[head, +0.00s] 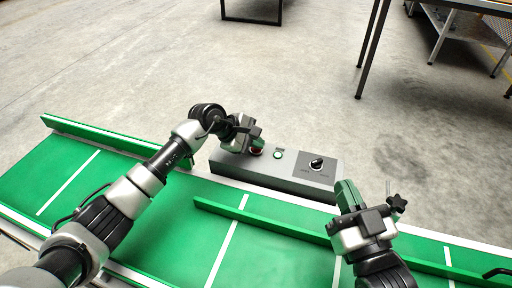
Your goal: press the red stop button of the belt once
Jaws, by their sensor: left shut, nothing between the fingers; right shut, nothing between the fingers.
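The grey control box (235,166) stands at the far edge of the green belt. The red stop button (257,151) is near its left end, mostly hidden by my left gripper. My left gripper (255,138) is shut and empty, with its fingers right at the red button. I cannot tell whether they touch it. My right gripper (359,222) is shut and empty above the belt, to the right of the box and away from the button.
A green button (278,155) and a black rotary knob (316,163) sit on the box to the right of the red button. A green guide rail (265,223) crosses the belt (180,221). A black star knob (397,203) is beside my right gripper.

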